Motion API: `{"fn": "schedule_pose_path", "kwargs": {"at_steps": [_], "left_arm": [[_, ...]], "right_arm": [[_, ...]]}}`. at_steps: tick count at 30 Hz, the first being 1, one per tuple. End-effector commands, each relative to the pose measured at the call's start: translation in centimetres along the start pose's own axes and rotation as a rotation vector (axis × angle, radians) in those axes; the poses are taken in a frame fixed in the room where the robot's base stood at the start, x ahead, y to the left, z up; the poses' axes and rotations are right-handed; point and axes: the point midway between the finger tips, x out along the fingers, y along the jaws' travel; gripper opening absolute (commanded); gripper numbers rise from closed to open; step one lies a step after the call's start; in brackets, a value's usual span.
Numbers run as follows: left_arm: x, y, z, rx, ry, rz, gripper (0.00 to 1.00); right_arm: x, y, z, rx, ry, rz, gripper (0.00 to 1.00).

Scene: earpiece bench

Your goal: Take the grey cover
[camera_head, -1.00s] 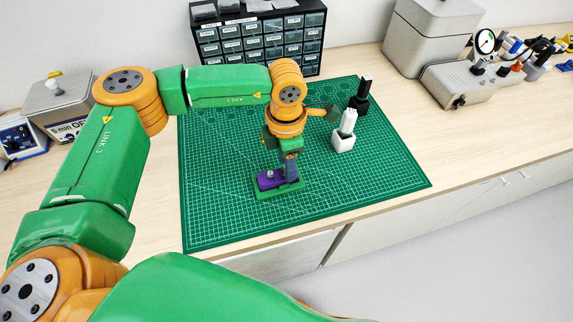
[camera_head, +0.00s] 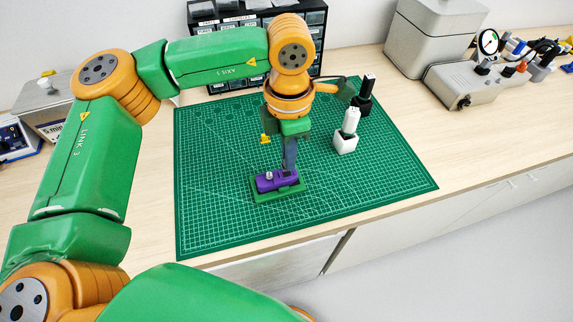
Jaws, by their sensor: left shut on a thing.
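My left gripper (camera_head: 289,166) points straight down just above the purple shell (camera_head: 268,184), at its right end. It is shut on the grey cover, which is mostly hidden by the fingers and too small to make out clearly. The purple shell lies in a low green holder (camera_head: 266,198) on the cutting mat (camera_head: 220,215). A small silver detail shows on the shell's left part. My right gripper is not in view.
A white block with a pale ribbed piece (camera_head: 345,143) and a black one (camera_head: 362,104) stand right of the gripper. A drawer cabinet (camera_head: 205,46) is behind my arm. Grey equipment (camera_head: 463,85) stands at the back right. The mat's front and left are clear.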

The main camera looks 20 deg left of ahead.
Motion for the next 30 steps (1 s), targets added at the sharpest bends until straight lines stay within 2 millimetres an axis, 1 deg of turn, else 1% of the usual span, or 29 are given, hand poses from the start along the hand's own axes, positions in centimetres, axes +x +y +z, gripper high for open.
{"fn": "schedule_pose_path", "kwargs": {"at_steps": [1,3,4,6,9,13,15,18,30], "left_arm": [[-0.7,-1.0,0.0,0.006,-0.006,0.006,0.00],[-2.8,-2.7,-0.2,0.006,-0.006,0.006,0.00],[-3.5,-3.5,-0.3,0.008,-0.005,0.007,0.00],[-4.1,-5.9,-0.6,0.010,-0.002,0.007,0.00],[-5.6,-8.6,-0.9,0.007,-0.002,0.005,0.00],[-7.0,-10.9,-1.2,0.003,-0.001,0.003,0.00],[-7.4,-11.6,-1.3,0.002,-0.001,0.002,0.00],[-8.2,-12.0,-1.4,0.000,0.000,0.000,0.00],[-10.5,-12.0,-1.3,-0.001,0.001,0.000,0.00]], "right_arm": [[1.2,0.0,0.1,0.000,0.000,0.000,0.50],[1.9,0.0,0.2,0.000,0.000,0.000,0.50],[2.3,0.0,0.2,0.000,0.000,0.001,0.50],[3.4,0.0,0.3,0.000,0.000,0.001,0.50],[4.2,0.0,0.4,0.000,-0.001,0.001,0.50],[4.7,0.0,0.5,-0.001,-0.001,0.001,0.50],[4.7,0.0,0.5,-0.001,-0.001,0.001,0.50],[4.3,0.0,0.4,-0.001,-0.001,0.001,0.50],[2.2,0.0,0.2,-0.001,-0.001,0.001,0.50]]}}
